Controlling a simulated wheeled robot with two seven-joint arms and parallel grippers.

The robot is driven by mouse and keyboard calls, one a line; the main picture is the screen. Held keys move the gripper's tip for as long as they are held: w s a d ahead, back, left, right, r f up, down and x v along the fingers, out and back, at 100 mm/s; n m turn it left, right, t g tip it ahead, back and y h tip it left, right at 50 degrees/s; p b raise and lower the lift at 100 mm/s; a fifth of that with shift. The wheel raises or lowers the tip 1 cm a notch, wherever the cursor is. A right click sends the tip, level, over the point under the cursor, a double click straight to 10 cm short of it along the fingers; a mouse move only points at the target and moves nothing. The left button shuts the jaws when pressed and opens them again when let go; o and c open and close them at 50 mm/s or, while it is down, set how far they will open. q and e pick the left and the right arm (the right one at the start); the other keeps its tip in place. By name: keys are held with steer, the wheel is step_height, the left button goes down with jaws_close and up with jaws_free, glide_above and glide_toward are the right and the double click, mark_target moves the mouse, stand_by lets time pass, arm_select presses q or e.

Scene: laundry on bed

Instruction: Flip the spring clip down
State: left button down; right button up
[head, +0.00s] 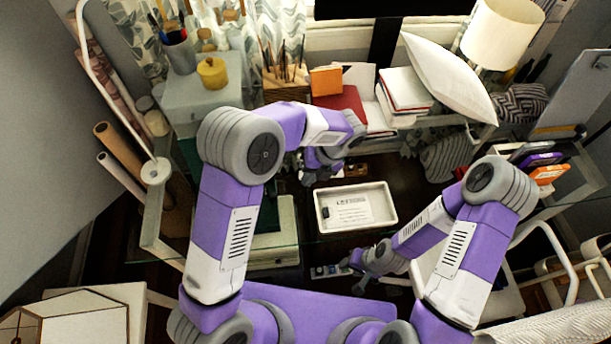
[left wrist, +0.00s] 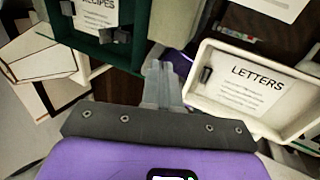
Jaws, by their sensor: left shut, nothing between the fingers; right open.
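A white tray (head: 386,222) holds a paper marked LETTERS and lies on the glass desk; it also shows at the right of the left wrist view (left wrist: 246,129). A small dark clip (left wrist: 205,75) sits at the left end of the LETTERS paper, and appears as a dark spot in the head view (head: 326,212). Whether its lever is up or down is unclear. My left gripper (head: 308,176) is shut and empty, above and beyond the white tray's left end. Its fingers (left wrist: 160,72) show left of the tray, apart from the clip. My right gripper (head: 352,272) is open and empty, below the tray.
A green tray (left wrist: 98,53) with a RECIPES paper and dark grey pieces lies left of my left fingers. Books (head: 404,88), a pillow (head: 450,78) and a red folder (head: 340,104) stand behind. The dark desk area right of the white tray looks fairly clear.

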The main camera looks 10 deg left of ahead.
mark_target(271, 197)
arm_select(q)
steer(key=b+x, duration=0.1)
steer(key=x, duration=0.6)
steer(key=shift+a+f, duration=0.2)
steer(key=shift+s+a+r, duration=0.15)
steer(key=shift+a, duration=0.45)
steer(key=shift+s+a+r, duration=0.2)
steer(key=shift+a, duration=0.4)
steer(key=shift+s+a, duration=0.15)
steer(key=shift+a, duration=0.35)
arm_select(e)
steer(key=shift+f, duration=0.7)
arm_select(q)
steer(key=shift+r, duration=0.1)
arm_select(e)
steer(key=shift+r, duration=0.1)
